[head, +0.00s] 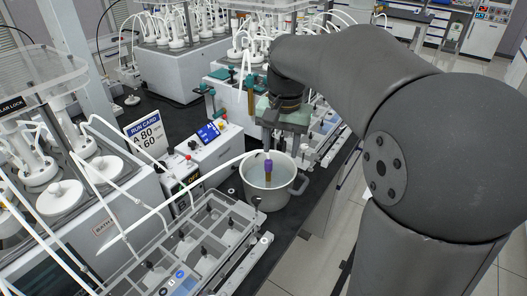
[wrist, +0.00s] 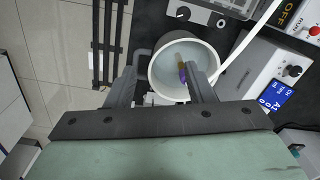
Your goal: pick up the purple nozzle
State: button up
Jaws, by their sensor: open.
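The purple nozzle (head: 267,165) is at the end of a white hose, over the grey pot (head: 249,190), with a brownish tip below it. In the wrist view the purple nozzle (wrist: 182,75) shows close beside the right-hand finger, over the pot (wrist: 158,75). My gripper (head: 267,146) is above the pot, pointing down, close to the top of the nozzle. In the wrist view my gripper (wrist: 164,68) is open, its fingers apart. Whether a finger touches the nozzle I cannot tell. The right-hand finger hides part of the hose end.
The white hose (head: 185,188) arches from the left to the nozzle. A clear-topped rack (head: 205,240) stands in front left of the pot, and control boxes (head: 215,150) stand behind left. A run card sign (head: 146,137) stands further left. Dark bench shows right of the pot.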

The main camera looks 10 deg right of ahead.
aim_at(268, 161)
jog(key=w+f+m+b, duration=0.15)
jog(key=w+m, duration=0.25)
jog(key=w, duration=0.8)
jog(key=f, duration=1.1)
jog(key=shift+w+a, duration=0.15)
jog(key=shift+w, duration=0.05)
jog(key=shift+f+p, duration=0.45)
jog(key=shift+f, duration=2.25)
grip_shut()
